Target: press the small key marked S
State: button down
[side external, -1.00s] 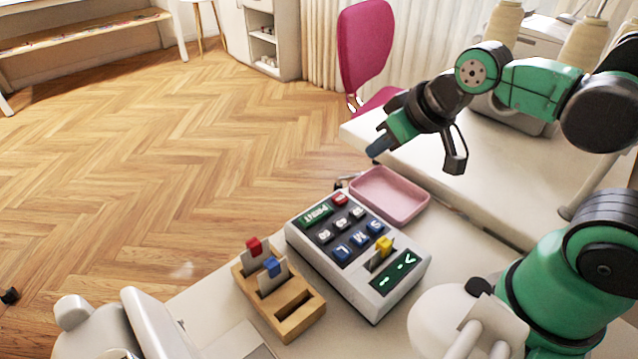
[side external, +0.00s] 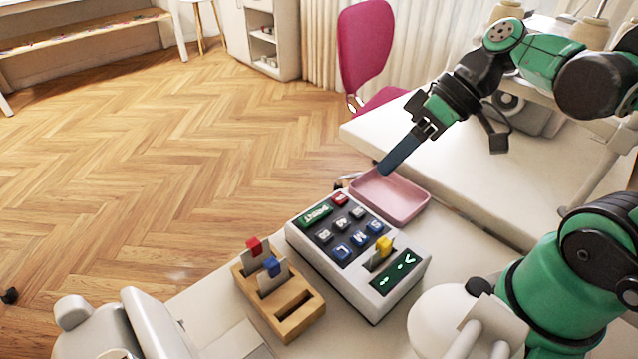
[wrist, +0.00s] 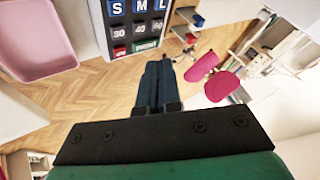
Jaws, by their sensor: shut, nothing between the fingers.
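The machine (side external: 377,304) is a pale box with dark key panels. Its blue keys form a row: the S key (side external: 375,227) nearest the pink tray, then M (side external: 360,239), then L (side external: 342,252). In the wrist view the S key (wrist: 117,8) is at the top edge, left of M and L. My gripper (side external: 385,168) has its blue fingers shut and empty. It hangs in the air above the pink tray's far edge, beyond the keys and touching nothing. The shut fingers also show in the wrist view (wrist: 158,65).
A pink tray (side external: 420,207) lies beside the machine. A yellow-tabbed card (side external: 384,243) stands upright in the machine beside a green display (side external: 395,270). A wooden holder (side external: 290,328) with red- and blue-tabbed cards stands to the left. Number keys and a green PRINT key (side external: 317,216) adjoin.

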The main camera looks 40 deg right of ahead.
aim_at(382, 224)
jog(key=shift+s+a+r+n+y, duration=0.15)
jog(key=shift+a+r+n+y, duration=0.1)
jog(key=shift+r+n+y, duration=0.35)
jog(key=shift+f, duration=4.35)
jog(key=shift+f, duration=0.1)
jog(key=shift+f, duration=0.35)
jog(key=shift+r, duration=0.1)
jog(key=shift+r, duration=0.35)
